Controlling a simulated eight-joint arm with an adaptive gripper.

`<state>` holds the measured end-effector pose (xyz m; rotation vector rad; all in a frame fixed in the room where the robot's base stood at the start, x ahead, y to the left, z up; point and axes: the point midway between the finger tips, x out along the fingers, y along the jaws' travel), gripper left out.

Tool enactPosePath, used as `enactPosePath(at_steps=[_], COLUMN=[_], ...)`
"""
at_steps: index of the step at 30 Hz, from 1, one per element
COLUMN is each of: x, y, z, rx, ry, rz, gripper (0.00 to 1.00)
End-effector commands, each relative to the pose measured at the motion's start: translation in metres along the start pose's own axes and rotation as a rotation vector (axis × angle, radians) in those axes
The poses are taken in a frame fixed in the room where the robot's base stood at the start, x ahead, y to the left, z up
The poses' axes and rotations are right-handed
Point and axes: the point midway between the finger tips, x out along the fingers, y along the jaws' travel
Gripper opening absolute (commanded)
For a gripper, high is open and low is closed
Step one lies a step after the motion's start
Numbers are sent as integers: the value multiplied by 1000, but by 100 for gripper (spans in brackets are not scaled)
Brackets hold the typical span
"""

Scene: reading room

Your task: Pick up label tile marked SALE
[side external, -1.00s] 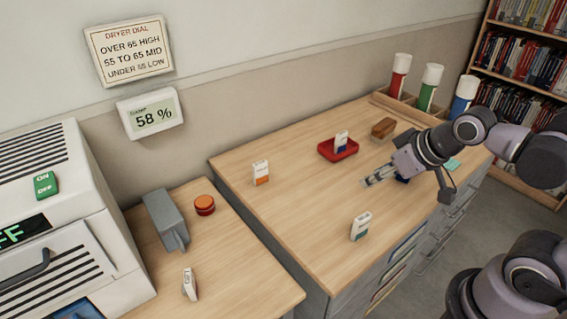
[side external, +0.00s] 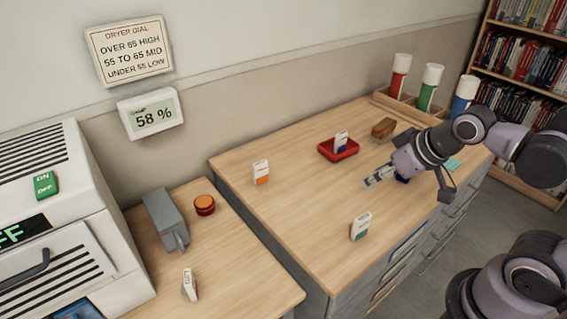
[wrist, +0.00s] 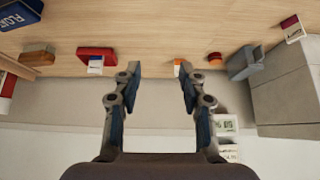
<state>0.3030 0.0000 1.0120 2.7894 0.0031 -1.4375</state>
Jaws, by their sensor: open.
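Several white label tiles with coloured bases stand about; their lettering is too small to read, so I cannot tell which says SALE. An orange-based tile (side external: 261,172) is at the desk's left, a blue-based tile (side external: 341,141) is in the red tray (side external: 325,150), a green-based tile (side external: 361,226) is near the front edge, and another tile (side external: 190,284) is on the lower-left counter. My gripper (side external: 368,182) is open and empty above the desk, between the tray and the green-based tile. In the wrist view, my gripper (wrist: 160,72) has the orange-based tile (wrist: 178,68) beyond its right finger.
A brown block (side external: 383,128) and a rack with red, green (side external: 430,86) and blue bottles stand at the back right. A grey box (side external: 166,219) and an orange-red round object (side external: 204,204) are on the left counter beside a white machine (side external: 60,220). The desk's middle is clear.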

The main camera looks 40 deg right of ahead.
Motion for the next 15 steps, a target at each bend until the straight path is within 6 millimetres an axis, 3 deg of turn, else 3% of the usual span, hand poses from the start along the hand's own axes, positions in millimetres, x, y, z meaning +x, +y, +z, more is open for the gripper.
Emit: enactPosePath(at_steps=[5,15], x=[-3,6], y=[-2,-13], z=[-24,-111], rx=[-77,-402], ry=[-32,-163], rz=[-6,-49], gripper=[42,42])
